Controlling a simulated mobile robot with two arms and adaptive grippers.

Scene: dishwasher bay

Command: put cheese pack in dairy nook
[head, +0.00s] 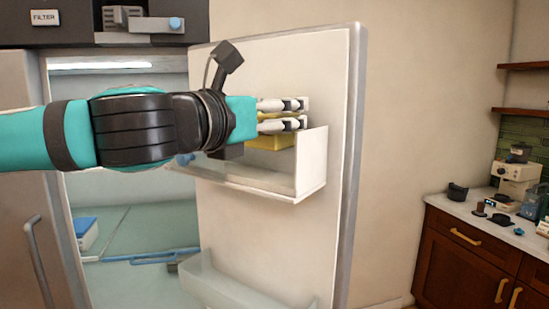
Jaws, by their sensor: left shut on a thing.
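My left gripper (283,114) reaches in from the left, at the upper white bin (312,163) on the inside of an open fridge door. It is shut on a yellow block, which looks like the cheese pack (270,142). The pack is partly hidden by the fingers and sits at or just inside the bin, near its right end wall. I cannot tell whether it touches the bin floor. No label marks a dairy nook. My right gripper is not in view.
The open fridge door (280,230) has a lower clear bin (225,285). The fridge interior with a blue-lidded box (86,232) lies to the left. A counter (480,228) with a coffee machine (517,175) stands far right.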

